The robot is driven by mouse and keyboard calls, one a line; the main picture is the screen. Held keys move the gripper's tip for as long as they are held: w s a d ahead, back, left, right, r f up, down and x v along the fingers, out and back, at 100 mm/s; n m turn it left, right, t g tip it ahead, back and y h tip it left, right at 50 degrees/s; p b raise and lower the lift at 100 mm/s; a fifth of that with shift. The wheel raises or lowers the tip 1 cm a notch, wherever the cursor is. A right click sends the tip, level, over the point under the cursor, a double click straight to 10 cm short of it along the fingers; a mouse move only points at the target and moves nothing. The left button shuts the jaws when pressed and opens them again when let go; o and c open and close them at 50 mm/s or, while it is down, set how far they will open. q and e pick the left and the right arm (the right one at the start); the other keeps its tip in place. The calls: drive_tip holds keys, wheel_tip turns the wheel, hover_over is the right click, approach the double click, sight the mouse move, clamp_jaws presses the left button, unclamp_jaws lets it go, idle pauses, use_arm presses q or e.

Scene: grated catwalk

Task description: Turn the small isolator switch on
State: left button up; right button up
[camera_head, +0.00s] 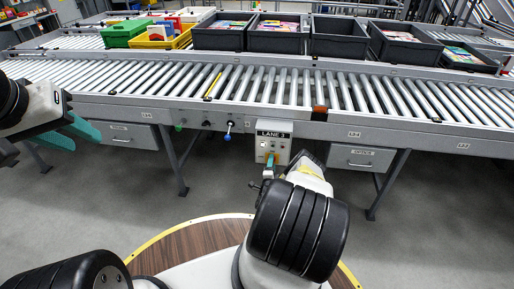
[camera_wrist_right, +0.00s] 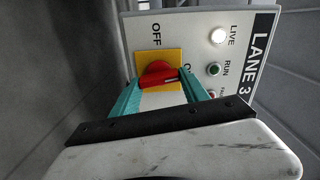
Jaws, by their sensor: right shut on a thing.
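The small isolator switch is a red rotary knob (camera_wrist_right: 158,75) on a yellow plate (camera_wrist_right: 148,57), on the grey LANE 3 box (camera_head: 272,146). In the right wrist view, OFF is printed above the plate, and a partly hidden label starting with O is at its right. The knob's white line points right, toward that partly hidden label. My right gripper (camera_wrist_right: 155,86) is shut on the knob, a teal finger on each side. In the head view, its fingers (camera_head: 270,160) are at the box front. My left gripper (camera_head: 82,138) is at the far left, open and empty, away from the box.
On the box, the LIVE lamp (camera_wrist_right: 218,35) is lit white and the RUN lamp (camera_wrist_right: 213,69) looks dark green. A roller conveyor (camera_head: 290,88) runs behind, with dark crates (camera_head: 277,42) farther back. A blue-tipped lever (camera_head: 228,132) sits left of the box. Drawers hang either side.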

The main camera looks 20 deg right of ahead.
drive_tip(key=shift+f+m, duration=0.15)
drive_tip(key=shift+m, duration=0.75)
drive_tip(key=o, duration=1.4)
drive_tip(key=v, duration=0.8)
drive_tip(key=shift+d, duration=0.1)
